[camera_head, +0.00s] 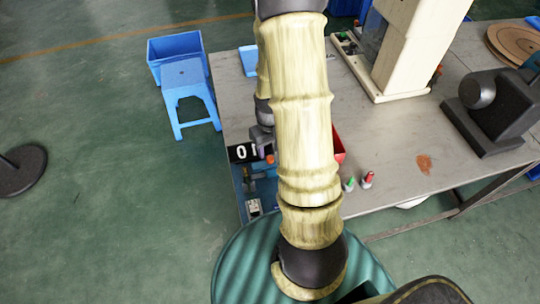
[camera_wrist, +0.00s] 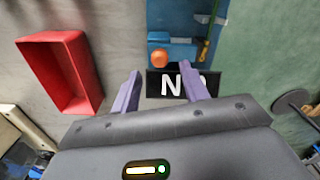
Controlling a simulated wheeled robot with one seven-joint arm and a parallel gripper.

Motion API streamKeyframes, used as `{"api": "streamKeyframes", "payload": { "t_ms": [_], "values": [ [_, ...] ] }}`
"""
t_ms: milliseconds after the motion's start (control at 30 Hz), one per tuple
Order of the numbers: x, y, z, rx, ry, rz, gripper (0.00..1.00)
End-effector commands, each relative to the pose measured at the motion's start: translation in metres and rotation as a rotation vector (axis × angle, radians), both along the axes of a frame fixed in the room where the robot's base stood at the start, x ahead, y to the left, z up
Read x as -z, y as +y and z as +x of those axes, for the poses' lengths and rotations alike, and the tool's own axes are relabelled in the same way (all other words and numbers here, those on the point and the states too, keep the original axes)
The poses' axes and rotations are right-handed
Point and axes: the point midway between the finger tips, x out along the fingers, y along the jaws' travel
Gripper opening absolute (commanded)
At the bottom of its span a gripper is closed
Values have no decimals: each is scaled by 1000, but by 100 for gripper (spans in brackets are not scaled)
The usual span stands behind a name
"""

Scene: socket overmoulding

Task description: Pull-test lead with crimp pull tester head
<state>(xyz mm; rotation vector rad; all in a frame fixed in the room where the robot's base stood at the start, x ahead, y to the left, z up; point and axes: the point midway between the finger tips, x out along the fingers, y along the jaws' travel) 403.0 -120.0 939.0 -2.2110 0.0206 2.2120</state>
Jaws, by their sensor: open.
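My gripper (camera_wrist: 161,72) is open, its two purple fingers apart with nothing seen between them. In the head view my gripper (camera_head: 264,146) is small and partly hidden by my arm, over the table's left edge. Beyond the fingertips in the wrist view is a black plate with white characters (camera_wrist: 170,86), partly covered by the right finger. A round orange part (camera_wrist: 158,58) sits beside it, in front of a blue fixture (camera_wrist: 180,24). The black plate also shows in the head view (camera_head: 240,153). I cannot make out which part is the pull tester head, nor a lead.
A red open bin (camera_wrist: 62,73) stands left of the fingers in the wrist view. Small green (camera_head: 349,184) and red (camera_head: 368,179) items stand on the grey table (camera_head: 400,150). A black machine (camera_head: 491,107) is at right. A blue stool (camera_head: 186,88) stands on the floor.

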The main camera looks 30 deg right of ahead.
Motion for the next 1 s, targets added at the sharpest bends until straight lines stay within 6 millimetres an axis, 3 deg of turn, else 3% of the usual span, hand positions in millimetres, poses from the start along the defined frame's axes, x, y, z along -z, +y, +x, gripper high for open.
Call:
{"api": "streamKeyframes", "payload": {
  "t_ms": [333,733,933,1000],
  "values": [
    [44,0,0,-1,2,1,45],
    [51,0,0,-1,0,0,45],
    [51,0,0,-1,0,0,5],
    [51,0,0,-1,0,0,0]
  ]
}}
